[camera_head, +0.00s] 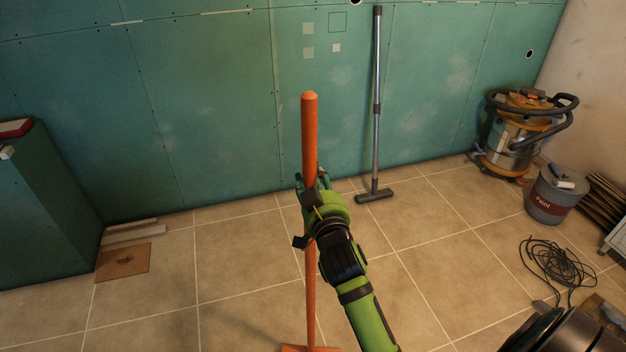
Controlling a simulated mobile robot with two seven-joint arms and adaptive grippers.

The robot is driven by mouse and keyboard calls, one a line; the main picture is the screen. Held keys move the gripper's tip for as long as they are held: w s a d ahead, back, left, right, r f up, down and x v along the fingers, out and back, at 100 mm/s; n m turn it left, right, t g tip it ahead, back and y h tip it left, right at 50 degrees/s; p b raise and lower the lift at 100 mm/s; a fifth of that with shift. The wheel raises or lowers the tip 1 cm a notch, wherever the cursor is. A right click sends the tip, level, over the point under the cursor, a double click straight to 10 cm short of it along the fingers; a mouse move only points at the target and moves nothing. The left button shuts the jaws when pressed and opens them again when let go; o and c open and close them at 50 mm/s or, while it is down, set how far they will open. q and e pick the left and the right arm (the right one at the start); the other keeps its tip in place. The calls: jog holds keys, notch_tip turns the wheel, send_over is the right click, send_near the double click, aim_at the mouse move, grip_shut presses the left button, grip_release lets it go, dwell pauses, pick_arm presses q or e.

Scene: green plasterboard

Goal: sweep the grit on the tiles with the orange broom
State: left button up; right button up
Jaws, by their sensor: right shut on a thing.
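The orange broom (309,130) stands nearly upright in the middle of the head view. Its handle top is in front of the green wall and its head (308,348) shows only partly at the bottom edge. My right gripper (312,190), on a green arm from the lower right, is shut on the broom handle below its top. The tiles (240,260) are beige with pale joints. I cannot make out grit on them. My left gripper is not in view.
A vacuum wand (376,110) leans on the green wall. An orange vacuum (513,135), a paint bucket (552,195) and a coiled black cable (557,262) stand or lie at right. A brown square (123,262) and wood strips (130,231) lie at left. The middle tiles are clear.

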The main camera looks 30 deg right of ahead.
aim_at(314, 170)
jog(key=shift+f+b, duration=0.5)
jog(key=shift+f, duration=0.05)
dwell(0.4)
jog(key=shift+r, duration=0.1)
notch_tip(314, 170, up, 5)
jog(key=p, duration=0.5)
jog(key=shift+a, duration=0.1)
dwell(0.5)
